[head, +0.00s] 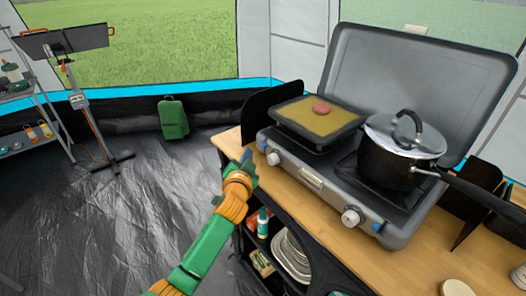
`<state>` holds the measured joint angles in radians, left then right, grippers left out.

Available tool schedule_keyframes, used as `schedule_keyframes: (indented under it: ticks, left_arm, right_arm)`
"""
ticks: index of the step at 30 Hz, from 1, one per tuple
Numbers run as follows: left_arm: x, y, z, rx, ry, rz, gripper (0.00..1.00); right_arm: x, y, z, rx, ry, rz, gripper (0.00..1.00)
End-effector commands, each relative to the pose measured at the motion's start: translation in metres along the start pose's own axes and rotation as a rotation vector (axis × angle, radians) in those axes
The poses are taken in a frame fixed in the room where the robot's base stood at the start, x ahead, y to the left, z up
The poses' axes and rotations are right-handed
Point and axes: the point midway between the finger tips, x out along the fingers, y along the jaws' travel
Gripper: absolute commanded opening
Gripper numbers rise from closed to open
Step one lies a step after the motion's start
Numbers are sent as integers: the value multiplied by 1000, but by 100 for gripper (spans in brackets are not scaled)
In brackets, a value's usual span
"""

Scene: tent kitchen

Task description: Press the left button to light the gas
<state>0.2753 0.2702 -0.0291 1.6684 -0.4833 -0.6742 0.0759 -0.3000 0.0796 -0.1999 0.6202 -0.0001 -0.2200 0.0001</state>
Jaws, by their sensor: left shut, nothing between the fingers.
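The grey camping gas stove (318,184) stands on a wooden counter with its lid raised. Its front has a white left knob (273,158) with a small blue left button (264,147) beside it. A white right knob (351,215) and a blue right button (376,227) are at the other end. My left gripper (246,158) is shut and empty, at the counter's left end, a little left of the left button and apart from it in the picture. The exact gap in depth is hard to tell. My right gripper is not in view.
A square griddle pan (284,118) with a pinkish round piece of food (321,108) sits on the left burner. A lidded black pot (388,165) sits on the right burner, its handle reaching right. Dark wind guards flank the stove. Shelves with plates (293,255) are below the counter.

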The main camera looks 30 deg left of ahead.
Motion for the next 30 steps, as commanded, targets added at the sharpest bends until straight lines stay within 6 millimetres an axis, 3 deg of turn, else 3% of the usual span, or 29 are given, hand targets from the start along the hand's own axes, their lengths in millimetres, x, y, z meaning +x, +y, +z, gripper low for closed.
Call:
schedule_keyframes:
  ticks: [8, 30]
  left_arm:
    - [15, 12, -10, 1, -1, 0, 0]
    - [15, 11, -11, 1, -1, 0, 0]
  right_arm:
    - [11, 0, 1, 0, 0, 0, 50]
    - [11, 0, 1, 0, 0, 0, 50]
